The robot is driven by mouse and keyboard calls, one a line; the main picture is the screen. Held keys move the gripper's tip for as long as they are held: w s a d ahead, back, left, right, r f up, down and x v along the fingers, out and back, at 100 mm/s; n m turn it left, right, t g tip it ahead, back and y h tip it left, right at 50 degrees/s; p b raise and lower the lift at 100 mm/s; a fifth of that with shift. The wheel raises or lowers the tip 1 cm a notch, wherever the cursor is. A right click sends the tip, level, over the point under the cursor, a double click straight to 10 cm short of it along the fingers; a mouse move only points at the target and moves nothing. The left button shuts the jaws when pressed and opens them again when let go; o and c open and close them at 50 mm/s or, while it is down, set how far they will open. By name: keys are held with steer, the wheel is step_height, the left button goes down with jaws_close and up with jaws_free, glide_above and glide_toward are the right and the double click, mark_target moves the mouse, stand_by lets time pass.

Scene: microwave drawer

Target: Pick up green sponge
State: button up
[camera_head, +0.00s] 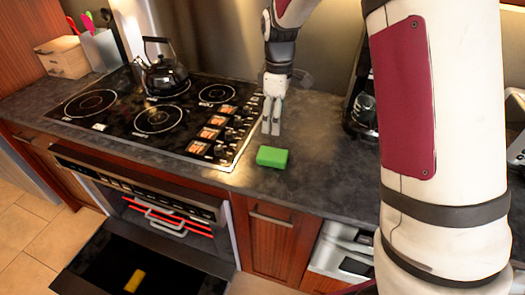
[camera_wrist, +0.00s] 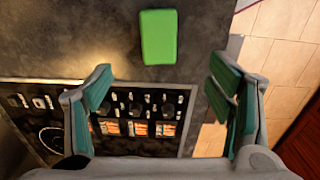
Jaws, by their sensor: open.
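The green sponge (camera_head: 272,157) is a small flat block lying on the dark stone counter, just right of the stovetop's control end. It also shows in the wrist view (camera_wrist: 158,37), at the top middle, ahead of the fingertips. My gripper (camera_head: 272,118) points down above the counter, behind the sponge in the head view. In the wrist view my gripper (camera_wrist: 160,95) has its two green-padded fingers spread wide, with nothing between them. The sponge is clear of both fingers.
A black stovetop (camera_head: 150,112) with a kettle (camera_head: 162,72) lies left of the sponge. A coffee maker (camera_head: 361,105) stands at the right. Counter around the sponge is clear.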

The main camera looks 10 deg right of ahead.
steer(key=f, duration=0.2)
steer(key=p, duration=0.1)
glide_above(273, 153)
steer(key=shift+n, duration=0.3)
steer(key=f, duration=0.6)
steer(key=shift+s+a+f, duration=0.15)
steer(key=shift+a+f, duration=0.05)
steer(key=shift+d+f+p, duration=0.15)
steer(key=shift+f+p, duration=0.8)
steer(key=shift+f, duration=2.35)
steer(key=c, duration=1)
steer(key=shift+r, duration=0.15)
steer(key=shift+r, duration=0.55)
steer(key=shift+w+r+b, duration=0.2)
steer(key=shift+r+b, duration=0.45)
steer(key=shift+r, duration=0.55)
steer(key=s, duration=0.5)
steer(key=s+r, duration=0.1)
steer(key=s, duration=1)
steer(key=shift+s+r, duration=0.15)
